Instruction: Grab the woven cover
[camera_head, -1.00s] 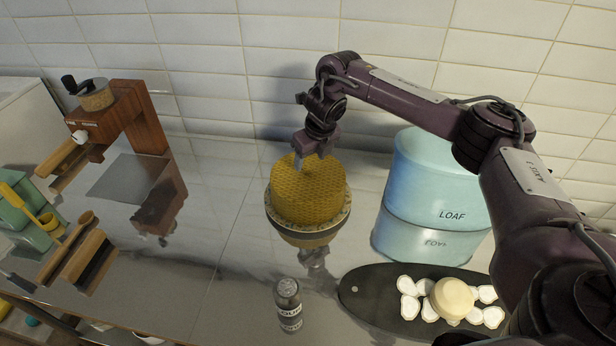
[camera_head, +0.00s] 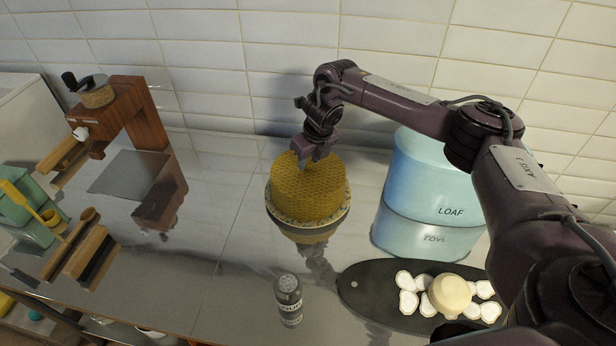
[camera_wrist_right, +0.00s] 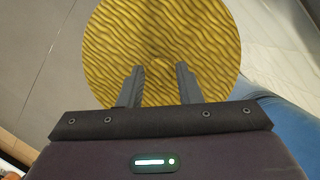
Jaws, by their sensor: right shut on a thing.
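The woven cover (camera_head: 308,196) is a yellow-brown dome with a wavy weave. It sits on a round patterned plate (camera_head: 308,222) on the shiny counter, and what is under it is hidden. My right gripper (camera_head: 314,163) is at the top of the cover, pointing down. In the right wrist view the cover (camera_wrist_right: 160,35) fills the upper middle, and the two fingers of the gripper (camera_wrist_right: 159,72) stand on either side of a small knob at its centre. The gripper is shut on the cover's knob. My left gripper is not in view.
A blue loaf bin (camera_head: 432,190) stands right of the cover, under my right arm. A dark board (camera_head: 360,286) with white slices and a round cheese lies in front. A shaker (camera_head: 288,298) stands nearer. A wooden grinder (camera_head: 135,115) is at left.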

